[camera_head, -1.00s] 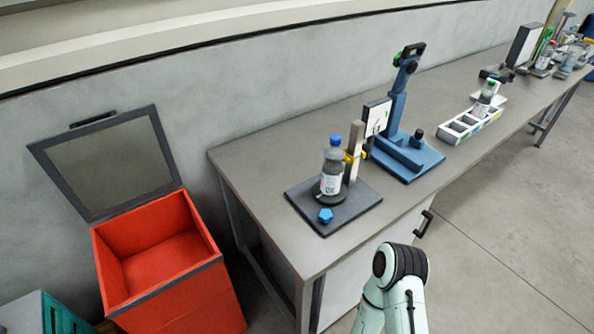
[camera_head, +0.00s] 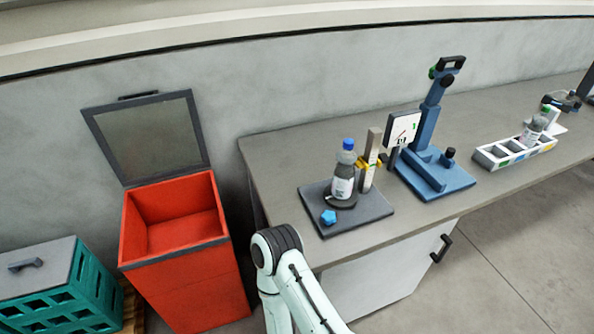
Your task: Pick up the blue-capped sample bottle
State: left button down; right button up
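The blue-capped sample bottle (camera_head: 343,176) stands upright on a dark stand plate (camera_head: 372,213) near the left end of the bench. It has a white label and a dark lower part. A post with a yellow clamp (camera_head: 368,162) stands just right of it; I cannot tell whether the clamp touches it. A small blue knob (camera_head: 328,217) sits at the front left of the plate. One of my arms shows at the bottom, in front of the bench, but its gripper is not visible. Neither gripper is in view.
An open red bin (camera_head: 185,270) with its lid raised stands left of the bench (camera_head: 285,165). A teal crate (camera_head: 60,300) is at the lower left. A blue press-like device (camera_head: 435,175) and a white rack (camera_head: 515,150) holding a green-capped bottle (camera_head: 535,127) stand to the right.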

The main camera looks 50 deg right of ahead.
aim_at(343, 174)
jog(key=k+l+u, duration=0.15)
jog(key=u, duration=0.25)
jog(key=k+l+u, duration=0.1)
jog(key=k+u, duration=0.2)
jog(key=u, duration=0.15)
jog(key=k+u, duration=0.2)
jog(key=u, duration=0.2)
jog(key=k+l+z, duration=0.3)
jog(key=k, duration=0.15)
jog(key=k+l+z, duration=0.3)
jog(key=k+l, duration=0.05)
jog(key=k, duration=0.05)
